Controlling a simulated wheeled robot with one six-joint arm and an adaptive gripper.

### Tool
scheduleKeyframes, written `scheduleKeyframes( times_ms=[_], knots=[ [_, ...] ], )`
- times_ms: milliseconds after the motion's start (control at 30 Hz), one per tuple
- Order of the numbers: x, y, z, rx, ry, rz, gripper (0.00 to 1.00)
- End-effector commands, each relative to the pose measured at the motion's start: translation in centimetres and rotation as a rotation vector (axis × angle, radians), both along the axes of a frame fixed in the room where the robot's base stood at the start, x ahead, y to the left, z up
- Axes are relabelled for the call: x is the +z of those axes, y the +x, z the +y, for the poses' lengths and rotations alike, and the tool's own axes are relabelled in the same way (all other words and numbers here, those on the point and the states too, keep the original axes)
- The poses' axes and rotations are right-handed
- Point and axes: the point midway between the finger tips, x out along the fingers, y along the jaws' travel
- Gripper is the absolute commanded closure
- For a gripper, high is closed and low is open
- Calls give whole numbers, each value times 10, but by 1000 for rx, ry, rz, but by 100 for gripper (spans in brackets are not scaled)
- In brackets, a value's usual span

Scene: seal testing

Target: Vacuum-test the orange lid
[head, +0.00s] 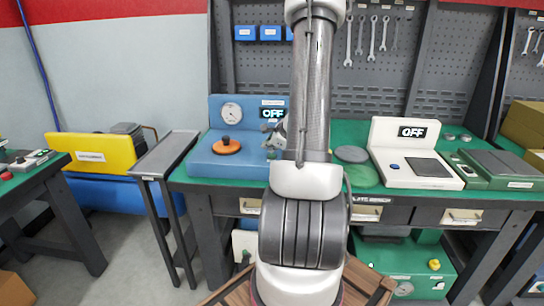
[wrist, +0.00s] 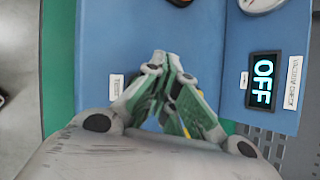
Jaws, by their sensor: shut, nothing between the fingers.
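The orange lid (head: 227,149) with a black knob lies flat on the left part of the blue vacuum tester (head: 205,168) in the head view. The tester carries a round gauge (head: 232,112) and a display (head: 272,113) reading OFF. In the wrist view the display (wrist: 263,82) also reads OFF, beside a VACUUM CHECK label. My gripper (wrist: 160,60) is shut and empty over the blue tester, near a TEST label (wrist: 117,86). In the head view my gripper (head: 274,134) is right of the lid and partly hidden by my arm. The control by the TEST label is mostly hidden.
A white device (head: 418,165) reading OFF stands right of my arm on the green bench. Round green and grey discs (head: 352,154) lie between it and my arm.

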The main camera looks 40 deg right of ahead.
Motion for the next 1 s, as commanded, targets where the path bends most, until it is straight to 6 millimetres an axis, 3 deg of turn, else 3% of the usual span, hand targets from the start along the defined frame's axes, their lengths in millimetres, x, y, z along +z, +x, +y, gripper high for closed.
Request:
scheduleKeyframes(
  times_ms=[1000],
  knots=[
    [-11,0,0,0,1,1,100]
  ],
)
